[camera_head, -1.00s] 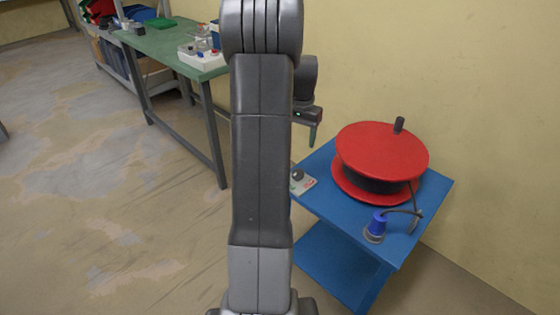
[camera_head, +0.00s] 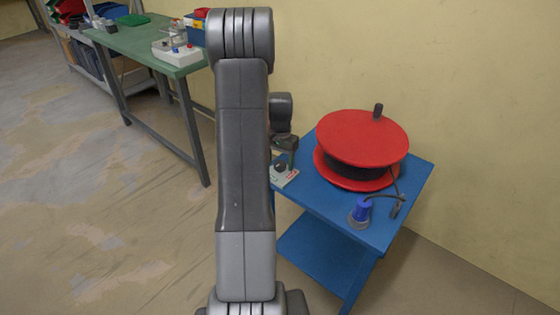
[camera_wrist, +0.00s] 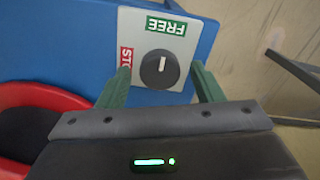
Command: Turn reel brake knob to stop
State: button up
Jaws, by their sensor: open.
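The brake knob (camera_wrist: 160,69) is a round black dial with a white pointer line, on a light plate (camera_wrist: 185,45) with a green FREE label (camera_wrist: 165,27) and a red STOP label (camera_wrist: 126,58). The pointer line points toward the FREE label. In the wrist view my gripper (camera_wrist: 158,78) is open, one green finger on each side of the knob; I cannot tell whether they touch it. In the head view the knob (camera_head: 280,167) sits at the blue stand's left corner, just below my gripper, whose fingers are hard to make out there. The red reel (camera_head: 362,138) stands on the stand.
The blue stand (camera_head: 318,199) also carries a blue plug (camera_head: 361,211) with a black cable. A green workbench (camera_head: 150,48) with small items is at the back left. A yellow wall (camera_head: 470,90) rises behind the stand. The floor at left is clear.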

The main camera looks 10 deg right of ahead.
jog(key=c, duration=1)
jog(key=shift+o, duration=0.2)
jog(key=shift+n, duration=0.3)
jog(key=n, duration=0.3)
jog(key=shift+n, duration=0.4)
jog(key=n, duration=0.9)
jog(key=shift+a+n, duration=0.1)
jog(key=shift+n, duration=2.1)
